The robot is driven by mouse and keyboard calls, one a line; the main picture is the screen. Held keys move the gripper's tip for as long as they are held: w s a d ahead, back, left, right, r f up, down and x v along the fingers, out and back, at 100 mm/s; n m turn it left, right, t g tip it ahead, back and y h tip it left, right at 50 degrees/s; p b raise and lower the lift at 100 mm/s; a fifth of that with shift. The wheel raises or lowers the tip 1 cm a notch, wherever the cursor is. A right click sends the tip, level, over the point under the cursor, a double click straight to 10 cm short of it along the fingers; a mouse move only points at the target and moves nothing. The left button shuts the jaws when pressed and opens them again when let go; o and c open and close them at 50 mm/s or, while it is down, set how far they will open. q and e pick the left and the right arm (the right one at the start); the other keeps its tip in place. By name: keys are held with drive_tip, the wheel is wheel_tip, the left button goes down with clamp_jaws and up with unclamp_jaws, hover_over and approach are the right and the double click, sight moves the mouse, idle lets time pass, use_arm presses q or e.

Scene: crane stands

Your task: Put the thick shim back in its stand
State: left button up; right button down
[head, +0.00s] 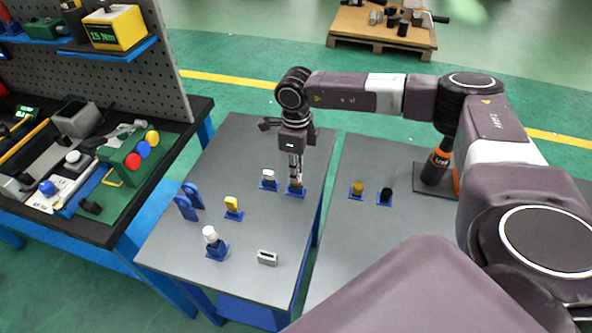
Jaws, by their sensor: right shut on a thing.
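My right gripper (296,176) points down over the far right part of the left grey table. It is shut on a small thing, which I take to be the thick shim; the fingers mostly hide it. A blue stand (296,192) is directly below the fingertips, with a bit of brownish colour at its top. I cannot tell whether the held thing is seated in the stand or just above it. My left gripper is not in view.
Close by on the left is a blue stand with a white-topped piece (268,176). A yellow piece (232,203), a larger white piece (210,235), blue upright parts (187,206) and a grey block (267,258) share the table. A gap separates the right table (340,230).

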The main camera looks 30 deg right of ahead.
drive_tip(key=shift+f+b, duration=0.5)
drive_tip(key=shift+f, duration=0.25)
drive_tip(key=c, duration=1.9)
unclamp_jaws()
drive_tip(key=shift+r, duration=0.1)
drive_tip(key=shift+r+p, duration=1.7)
drive_tip(key=shift+r, duration=0.75)
